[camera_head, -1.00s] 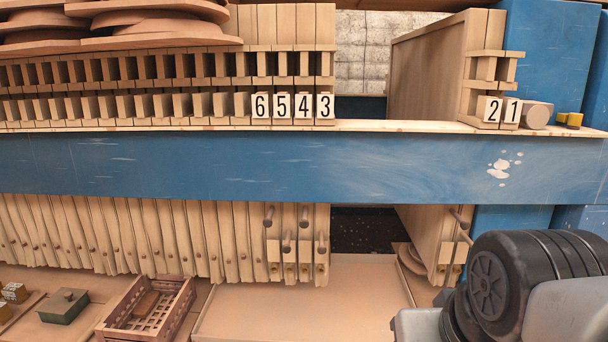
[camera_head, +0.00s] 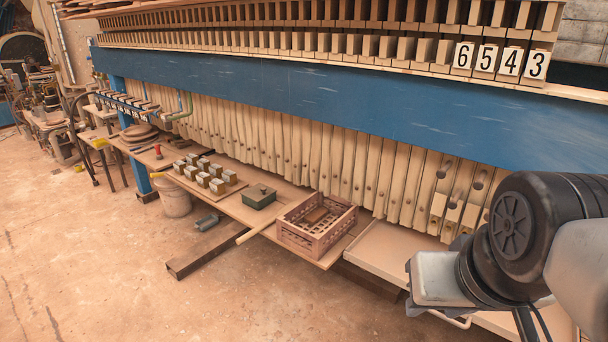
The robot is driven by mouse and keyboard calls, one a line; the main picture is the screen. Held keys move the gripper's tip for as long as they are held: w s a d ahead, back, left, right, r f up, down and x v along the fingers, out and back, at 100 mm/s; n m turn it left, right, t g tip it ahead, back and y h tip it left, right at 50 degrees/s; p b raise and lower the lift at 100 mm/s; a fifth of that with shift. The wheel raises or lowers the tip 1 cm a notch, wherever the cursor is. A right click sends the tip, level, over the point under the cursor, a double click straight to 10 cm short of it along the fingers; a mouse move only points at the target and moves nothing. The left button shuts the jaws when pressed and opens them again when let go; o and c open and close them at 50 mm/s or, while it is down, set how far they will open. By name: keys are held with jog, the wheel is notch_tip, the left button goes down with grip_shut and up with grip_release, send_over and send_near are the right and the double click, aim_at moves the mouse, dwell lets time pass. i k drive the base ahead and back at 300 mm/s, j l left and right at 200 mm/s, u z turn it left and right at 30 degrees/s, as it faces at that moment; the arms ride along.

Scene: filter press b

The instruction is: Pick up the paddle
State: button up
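I cannot clearly make out a paddle. A pale wooden bar (camera_head: 256,230) that could be a paddle handle sticks out over the front edge of the low bench, between the green box and the crate. Its other end is hard to make out. My arm covers the right side of the view, in front of the press. My gripper's fingers do not show.
The low bench holds a slatted crate (camera_head: 304,242) with a brown block in it, a green lidded box (camera_head: 259,197) and several small blocks. A bucket (camera_head: 173,196) stands by the blue leg. A dark beam (camera_head: 212,258) lies below. The floor (camera_head: 120,275) at left is open.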

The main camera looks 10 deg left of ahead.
aim_at(260, 228)
jog(key=u, duration=0.65)
jog(key=z, duration=1.2)
jog(key=l+z, duration=0.2)
jog(key=l, duration=0.15)
jog(key=l+u, duration=0.15)
jog(key=l, duration=0.35)
jog(key=j+u, duration=0.15)
jog(key=u, duration=0.5)
jog(key=l+u, duration=0.15)
jog(key=u, duration=0.65)
jog(key=i+j, duration=0.5)
jog(key=i, duration=0.15)
jog(key=i+j+z, duration=0.1)
jog(key=i+j, duration=0.4)
jog(key=i, duration=0.2)
